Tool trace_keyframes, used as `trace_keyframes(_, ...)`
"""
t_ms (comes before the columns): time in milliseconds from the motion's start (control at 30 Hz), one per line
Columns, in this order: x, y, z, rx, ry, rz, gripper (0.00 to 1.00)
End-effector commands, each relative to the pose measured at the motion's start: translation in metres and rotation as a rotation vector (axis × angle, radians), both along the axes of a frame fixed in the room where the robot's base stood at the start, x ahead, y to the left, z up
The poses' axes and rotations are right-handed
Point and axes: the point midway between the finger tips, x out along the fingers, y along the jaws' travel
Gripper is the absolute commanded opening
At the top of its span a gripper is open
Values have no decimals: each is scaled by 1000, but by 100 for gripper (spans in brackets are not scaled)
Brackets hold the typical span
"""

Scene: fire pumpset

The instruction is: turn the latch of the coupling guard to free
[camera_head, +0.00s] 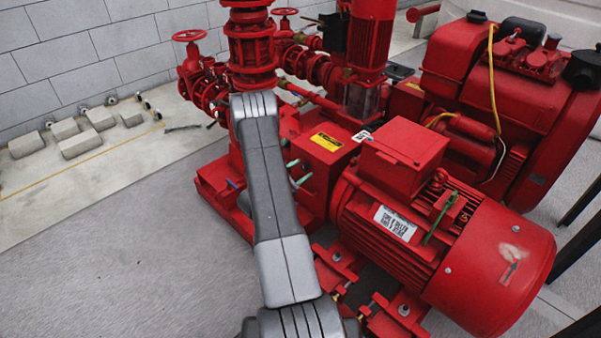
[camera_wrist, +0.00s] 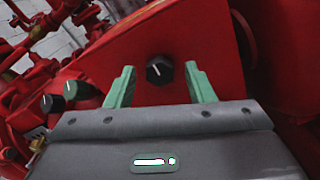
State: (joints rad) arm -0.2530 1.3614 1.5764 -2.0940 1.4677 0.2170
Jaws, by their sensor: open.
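The coupling guard (camera_head: 322,160) is a red box with a yellow label on top, beside the red motor. In the wrist view its red face (camera_wrist: 205,45) fills the middle. The latch (camera_wrist: 159,70) is a small round black knob on that face, with a short white mark tilted toward the upper left. My gripper (camera_wrist: 159,77) has green fingers, one on each side of the knob, open with a gap on both sides. In the head view my gripper (camera_head: 296,174) is at the guard's left side, and the latch is hidden there.
Two more knobs (camera_wrist: 70,90) show at the left of the wrist view. The red motor (camera_head: 430,240) stands right of the guard, and red pipework (camera_head: 252,45) stands behind my arm. Open grey floor (camera_head: 110,260) lies at the left.

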Motion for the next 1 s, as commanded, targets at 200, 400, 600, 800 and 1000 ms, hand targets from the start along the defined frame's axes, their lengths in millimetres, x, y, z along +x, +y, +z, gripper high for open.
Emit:
trace_keyframes(200, 4, -4, 0, -1, 0, 1, 49)
trace_keyframes(400, 3, -4, 0, -1, 0, 1, 37)
trace_keyframes(600, 3, -3, 0, -1, 1, 0, 4)
trace_keyframes(800, 3, -3, 0, -9, 9, 0, 4)
trace_keyframes(1000, 3, -3, 0, -59, 59, 0, 4)
